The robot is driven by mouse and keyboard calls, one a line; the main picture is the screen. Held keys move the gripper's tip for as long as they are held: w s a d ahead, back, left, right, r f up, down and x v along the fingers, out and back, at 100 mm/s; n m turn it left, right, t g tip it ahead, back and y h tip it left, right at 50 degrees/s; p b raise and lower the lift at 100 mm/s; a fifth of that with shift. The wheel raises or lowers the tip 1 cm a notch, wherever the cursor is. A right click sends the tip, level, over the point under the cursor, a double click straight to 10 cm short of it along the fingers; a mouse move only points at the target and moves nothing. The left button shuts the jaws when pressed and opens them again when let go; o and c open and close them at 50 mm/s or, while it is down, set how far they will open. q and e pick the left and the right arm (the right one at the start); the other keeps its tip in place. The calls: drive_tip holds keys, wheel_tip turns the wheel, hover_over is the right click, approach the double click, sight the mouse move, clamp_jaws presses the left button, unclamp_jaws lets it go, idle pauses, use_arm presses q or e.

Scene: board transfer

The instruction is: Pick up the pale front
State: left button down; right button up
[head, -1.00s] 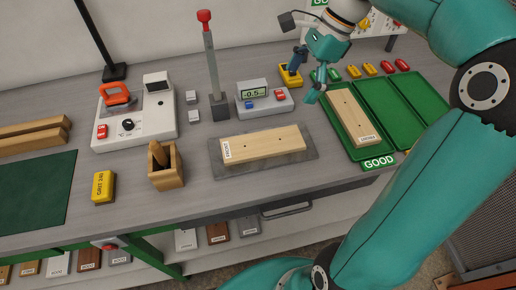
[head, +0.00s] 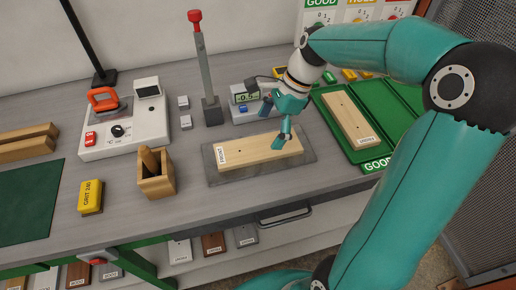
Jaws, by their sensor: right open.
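The pale front (head: 252,151) is a light wooden board with small dark holes and a white label at its left end. It lies flat on a grey mat (head: 222,180) on the bench. My right gripper (head: 277,125) is open and empty, over the right part of the board; one finger hides a bit of the board. I cannot tell whether the finger touches it. A second pale board (head: 347,115) lies in the green tray marked GOOD (head: 340,136). My left gripper is not in view.
Left of the mat stand a wooden holder (head: 157,184), a yellow grit block (head: 90,197) and a white machine with an orange tool (head: 125,127). Behind it are a red-topped post (head: 203,70) and a display box (head: 240,112). Bare bench lies before the mat.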

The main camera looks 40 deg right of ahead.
sight(259, 147)
drive_tip(key=shift+x, duration=2.65)
drive_tip(key=c, duration=1.3)
drive_tip(key=shift+o, duration=0.2)
drive_tip(key=shift+r, duration=0.1)
drive_tip(key=shift+r, duration=0.1)
wheel_tip(259, 147, up, 20)
drive_tip(key=p, duration=0.2)
